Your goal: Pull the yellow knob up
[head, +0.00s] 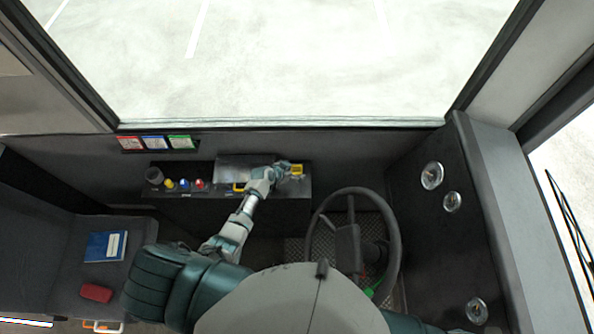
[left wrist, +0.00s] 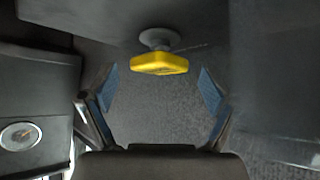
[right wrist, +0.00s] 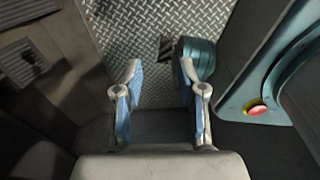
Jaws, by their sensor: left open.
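The yellow knob (left wrist: 160,63) sits on a round grey stem in the left wrist view. It is ahead of my left gripper (left wrist: 158,80), roughly centred between the spread blue-padded fingers. The fingers are open and do not appear to touch it. In the head view, the yellow knob (head: 297,169) is at the right end of the dark console, just right of my left gripper (head: 279,170). My right gripper (right wrist: 160,80) has its fingers apart with nothing between them, above the floor. It is not visible in the head view.
The console (head: 208,210) also carries yellow, blue and red knobs at its left and a yellow handle (head: 239,187). A steering wheel (head: 393,235) stands to the right. A blue book (head: 104,246) and a red item (head: 96,293) lie on the left seat.

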